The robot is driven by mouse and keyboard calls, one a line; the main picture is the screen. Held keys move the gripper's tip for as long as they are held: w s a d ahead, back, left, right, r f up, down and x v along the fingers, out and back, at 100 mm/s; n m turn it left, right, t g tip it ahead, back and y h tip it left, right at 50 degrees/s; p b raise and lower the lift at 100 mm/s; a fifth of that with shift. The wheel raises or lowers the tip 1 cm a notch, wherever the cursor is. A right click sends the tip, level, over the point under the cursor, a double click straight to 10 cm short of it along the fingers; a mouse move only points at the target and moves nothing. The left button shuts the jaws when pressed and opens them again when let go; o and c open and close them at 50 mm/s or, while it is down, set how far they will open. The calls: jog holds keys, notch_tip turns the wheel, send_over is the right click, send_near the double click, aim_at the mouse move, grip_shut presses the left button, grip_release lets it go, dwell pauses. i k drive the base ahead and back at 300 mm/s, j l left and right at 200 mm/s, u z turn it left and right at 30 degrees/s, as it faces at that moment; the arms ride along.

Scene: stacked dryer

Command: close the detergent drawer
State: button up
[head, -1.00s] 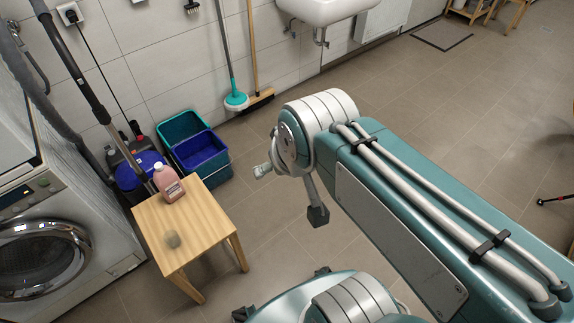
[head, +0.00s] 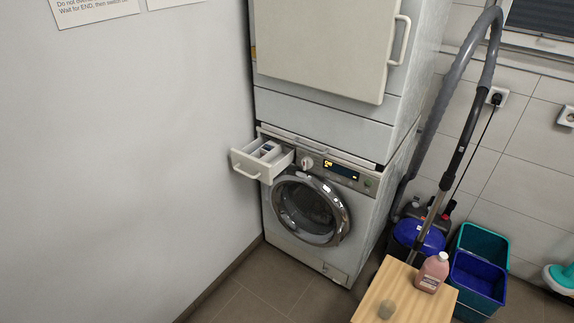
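The detergent drawer (head: 251,172) is pulled out of the upper left of the washing machine (head: 350,223). Its white front with a handle bar stands well clear of the machine face, and its inside compartments show from above. The drawer's left side is close to the white wall. My gripper is not in the current head view, so its state does not show.
A dryer (head: 330,45) is stacked on the washer. Floor before the washer is clear.

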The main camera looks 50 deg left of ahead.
aim_at(253, 161)
jog(key=u, duration=2.1)
jog(key=i+j+z, duration=0.25)
jog(key=i+j, duration=0.15)
jog(key=i+j+z, duration=0.25)
jog(key=j, duration=0.35)
jog(key=i, duration=0.1)
